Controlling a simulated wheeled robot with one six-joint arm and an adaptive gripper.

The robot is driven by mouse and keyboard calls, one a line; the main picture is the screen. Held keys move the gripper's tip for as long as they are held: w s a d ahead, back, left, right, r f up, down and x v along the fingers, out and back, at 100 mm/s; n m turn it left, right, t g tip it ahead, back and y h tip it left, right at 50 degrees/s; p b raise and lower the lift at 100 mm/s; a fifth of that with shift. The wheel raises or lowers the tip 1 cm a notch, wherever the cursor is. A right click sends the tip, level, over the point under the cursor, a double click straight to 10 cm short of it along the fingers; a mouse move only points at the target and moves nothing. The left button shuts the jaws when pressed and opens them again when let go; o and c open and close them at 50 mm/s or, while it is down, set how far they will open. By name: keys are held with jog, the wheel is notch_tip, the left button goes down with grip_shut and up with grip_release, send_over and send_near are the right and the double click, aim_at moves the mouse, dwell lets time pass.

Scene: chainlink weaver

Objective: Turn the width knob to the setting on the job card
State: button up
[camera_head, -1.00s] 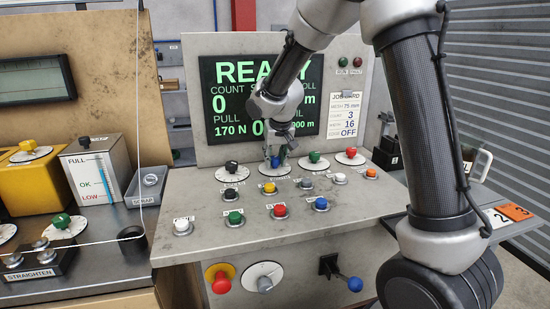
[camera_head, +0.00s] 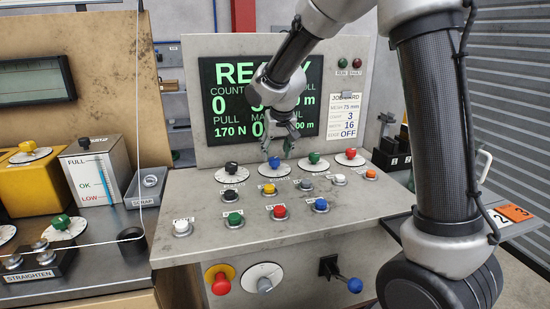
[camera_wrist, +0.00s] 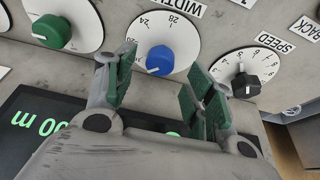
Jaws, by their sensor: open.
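The blue width knob (camera_head: 274,162) sits on a white dial at the back of the sloped panel. In the wrist view the blue knob (camera_wrist: 160,60) shows beside the WIDTH label; its white mark points toward the display side. My gripper (camera_head: 279,147) is above and behind the knob, apart from it. In the wrist view my gripper (camera_wrist: 162,85) has its green-padded fingers spread, with nothing between them. The job card (camera_head: 346,116) stands right of the display and reads 75 mm, 3, 16 and OFF; its small row labels are hard to read.
A black speed knob (camera_head: 231,167), a green knob (camera_head: 314,158) and a red knob (camera_head: 351,153) share the row. Several coloured push buttons lie in front. The display (camera_head: 225,105) stands upright close behind my gripper. The air above the front buttons is clear.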

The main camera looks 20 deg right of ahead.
jog(key=v, duration=0.8)
jog(key=s+d, duration=0.5)
jog(key=s, duration=0.5)
jog(key=s+d+r, duration=0.1)
jog(key=s+d, duration=0.4)
jog(key=s, duration=0.6)
jog(key=s+d, duration=0.5)
jog(key=s, duration=0.5)
jog(key=shift+s+r, duration=0.2)
